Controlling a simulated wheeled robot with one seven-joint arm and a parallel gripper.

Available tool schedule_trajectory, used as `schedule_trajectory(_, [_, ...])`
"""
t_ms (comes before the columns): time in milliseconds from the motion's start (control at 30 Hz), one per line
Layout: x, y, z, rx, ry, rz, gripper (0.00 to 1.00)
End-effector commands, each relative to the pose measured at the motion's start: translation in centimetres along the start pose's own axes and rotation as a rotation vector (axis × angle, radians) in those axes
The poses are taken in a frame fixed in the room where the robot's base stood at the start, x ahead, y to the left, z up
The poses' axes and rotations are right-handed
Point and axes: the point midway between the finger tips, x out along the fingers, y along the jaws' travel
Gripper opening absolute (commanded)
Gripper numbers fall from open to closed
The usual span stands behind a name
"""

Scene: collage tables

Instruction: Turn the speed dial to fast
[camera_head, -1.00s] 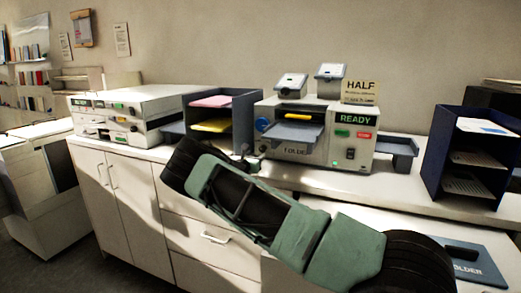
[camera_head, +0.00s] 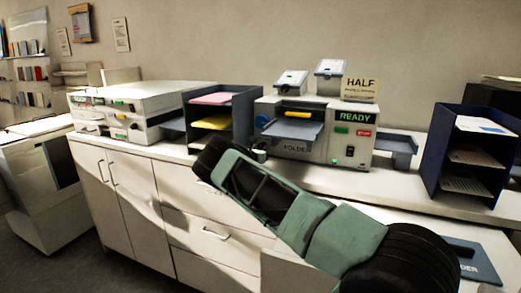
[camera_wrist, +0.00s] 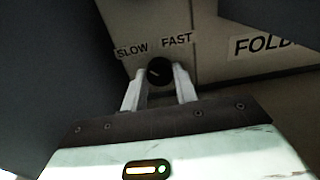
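The speed dial (camera_wrist: 158,72) is a small round black knob on the beige folder machine (camera_head: 348,152), below the printed words SLOW and FAST in the wrist view. Its pale mark points left, toward the SLOW side. My gripper (camera_wrist: 160,80) has one pale finger on each side of the dial. The fingers look slightly apart from it, but contact is hard to judge. In the head view my arm reaches to the machine's lower left front, where the dial and fingertips are too small to make out.
A dark paper sorter (camera_head: 222,118) stands just left of the folder machine, close to my wrist. The machine's blue-grey tray (camera_head: 291,131) juts out above. Another dark sorter (camera_head: 470,150) stands at the right. A white machine (camera_head: 140,106) sits at the left.

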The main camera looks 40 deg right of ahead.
Motion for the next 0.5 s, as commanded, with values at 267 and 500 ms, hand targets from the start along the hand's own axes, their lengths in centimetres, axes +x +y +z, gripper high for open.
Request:
schedule_trajectory(267, [-0.04,0.05,-0.18,0.029,0.000,0.001,0.06])
schedule_trajectory(500, [-0.03,0.03,-0.54,0.151,-0.001,0.000,0.06])
